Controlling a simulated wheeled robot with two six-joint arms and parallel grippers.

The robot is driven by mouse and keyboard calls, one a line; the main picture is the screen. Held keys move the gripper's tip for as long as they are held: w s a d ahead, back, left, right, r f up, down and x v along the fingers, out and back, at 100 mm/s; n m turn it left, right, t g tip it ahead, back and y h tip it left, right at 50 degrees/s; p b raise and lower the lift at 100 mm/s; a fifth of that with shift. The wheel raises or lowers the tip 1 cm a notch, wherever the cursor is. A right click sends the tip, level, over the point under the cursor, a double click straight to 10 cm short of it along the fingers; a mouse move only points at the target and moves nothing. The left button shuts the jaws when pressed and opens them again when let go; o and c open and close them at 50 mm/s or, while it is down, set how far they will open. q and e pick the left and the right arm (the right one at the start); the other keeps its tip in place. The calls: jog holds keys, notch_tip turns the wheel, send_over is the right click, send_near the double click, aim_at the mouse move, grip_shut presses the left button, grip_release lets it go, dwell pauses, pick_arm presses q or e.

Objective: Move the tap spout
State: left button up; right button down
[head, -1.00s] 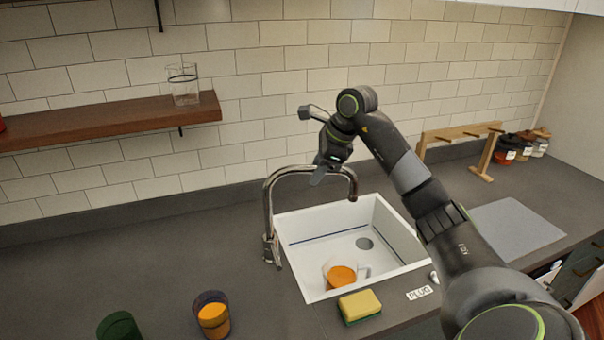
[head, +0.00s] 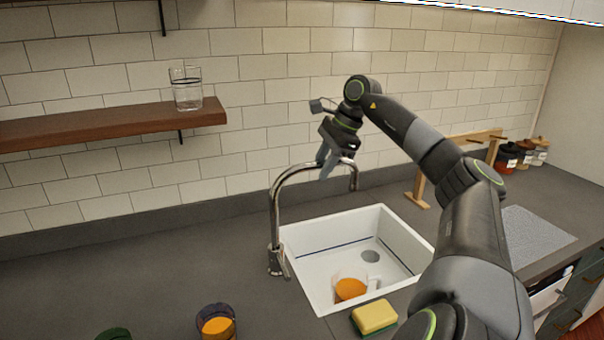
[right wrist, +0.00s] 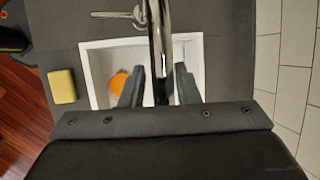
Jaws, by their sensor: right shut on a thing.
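The chrome tap spout (head: 289,181) rises beside the left edge of the sink and arches over the basin, its outlet end hanging over the sink's far part. My right gripper (head: 326,168) is at the top of the arch and shut on the spout. In the right wrist view the spout (right wrist: 157,40) runs between the two fingers of my right gripper (right wrist: 160,88). The tap's base and handle (head: 278,262) stand on the counter at the sink's left. My left gripper is not in view.
The white sink (head: 310,258) holds an orange-and-white mug (head: 350,289). A yellow-green sponge (head: 374,317) lies at its front edge. An orange-filled glass (head: 216,325) stands front left. A wooden shelf (head: 100,127) carries a clear glass (head: 187,90). The counter left of the tap is largely clear.

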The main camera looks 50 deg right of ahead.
jog(key=shift+w, duration=0.1)
jog(key=c, duration=1.1)
grip_release()
jog(key=shift+d, duration=0.1)
jog(key=shift+r, duration=0.1)
jog(key=p+v, duration=0.4)
jog(key=v, duration=1.3)
jog(key=shift+d, duration=0.15)
